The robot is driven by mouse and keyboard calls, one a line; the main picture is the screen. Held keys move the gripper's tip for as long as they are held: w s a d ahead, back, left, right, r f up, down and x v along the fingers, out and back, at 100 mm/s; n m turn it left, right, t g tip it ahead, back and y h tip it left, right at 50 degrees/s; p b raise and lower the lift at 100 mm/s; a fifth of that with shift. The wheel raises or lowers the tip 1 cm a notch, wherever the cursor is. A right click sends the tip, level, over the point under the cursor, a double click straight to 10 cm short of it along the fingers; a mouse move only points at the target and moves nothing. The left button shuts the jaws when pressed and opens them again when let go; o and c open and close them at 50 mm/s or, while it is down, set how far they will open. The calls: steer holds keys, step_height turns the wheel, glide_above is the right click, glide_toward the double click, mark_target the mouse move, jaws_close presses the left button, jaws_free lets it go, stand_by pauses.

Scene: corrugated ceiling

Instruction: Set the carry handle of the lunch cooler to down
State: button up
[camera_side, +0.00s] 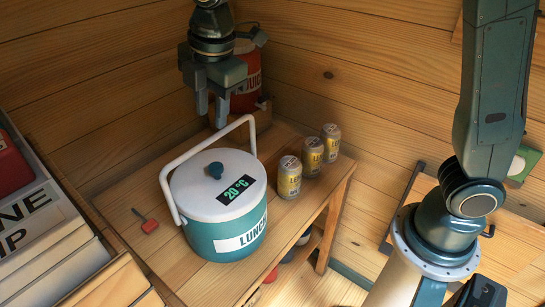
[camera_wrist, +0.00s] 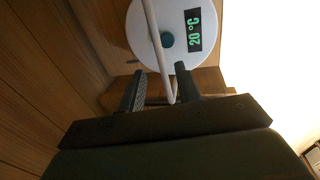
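The lunch cooler (camera_side: 225,240) is a round teal tub with a white lid, a blue knob and a "20°C" display, standing on a wooden bench. Its white carry handle (camera_side: 205,143) stands raised as an arch over the lid. My gripper (camera_side: 211,115) points down, behind and above the handle's top bar, with its two fingers apart and nothing held. In the wrist view the lid (camera_wrist: 180,15) shows at the top, and the handle (camera_wrist: 157,45) runs down into the gap between the fingers. I cannot tell whether a finger touches it.
Three yellow cans (camera_side: 311,156) stand in a row right of the cooler. A red container (camera_side: 246,75) is behind my gripper. A small red-handled tool (camera_side: 149,225) lies on the bench left of the cooler. Wooden walls close in the back.

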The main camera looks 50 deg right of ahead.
mark_target(211, 137)
steer(key=shift+w+f, duration=0.2)
steer(key=shift+f, duration=0.65)
steer(key=shift+w+f, duration=0.15)
steer(key=shift+f, duration=0.7)
steer(key=shift+w+f, duration=0.2)
steer(key=shift+f, duration=0.65)
jaws_close()
